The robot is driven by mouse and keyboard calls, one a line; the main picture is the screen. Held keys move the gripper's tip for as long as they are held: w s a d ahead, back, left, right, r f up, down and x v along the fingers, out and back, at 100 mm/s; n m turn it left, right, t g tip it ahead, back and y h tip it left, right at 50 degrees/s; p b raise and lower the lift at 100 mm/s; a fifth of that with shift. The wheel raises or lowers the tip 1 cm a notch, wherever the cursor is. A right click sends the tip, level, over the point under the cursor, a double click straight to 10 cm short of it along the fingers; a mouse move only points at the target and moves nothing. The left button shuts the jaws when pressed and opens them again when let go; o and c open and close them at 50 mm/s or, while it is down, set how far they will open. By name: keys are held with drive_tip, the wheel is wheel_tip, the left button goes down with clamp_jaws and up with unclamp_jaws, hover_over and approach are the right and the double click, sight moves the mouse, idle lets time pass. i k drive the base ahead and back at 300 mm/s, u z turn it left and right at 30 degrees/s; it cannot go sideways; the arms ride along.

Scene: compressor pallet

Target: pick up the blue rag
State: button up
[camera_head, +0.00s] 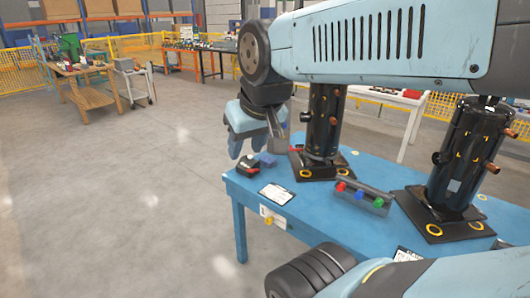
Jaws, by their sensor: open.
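A small blue cloth-like lump, which looks like the blue rag (265,160), lies near the far left corner of the blue table (232,186). My gripper (258,146) is above that corner, close over the rag and pointing down. Its jaws are open, and nothing shows held between them. I cannot tell the exact gap between the fingers and the rag.
A black and red tool (249,166) lies just left of the rag, with a white label sheet (276,194) in front. Black compressors (324,125) (468,150) stand upright on the table. Open floor lies left.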

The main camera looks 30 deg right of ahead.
sight(266, 161)
drive_tip(key=z, duration=0.35)
drive_tip(key=i, duration=1.15)
drive_tip(key=z, duration=0.45)
drive_tip(key=k, duration=0.7)
drive_tip(key=z, duration=0.2)
drive_tip(key=i, duration=0.75)
drive_tip(key=u, duration=0.05)
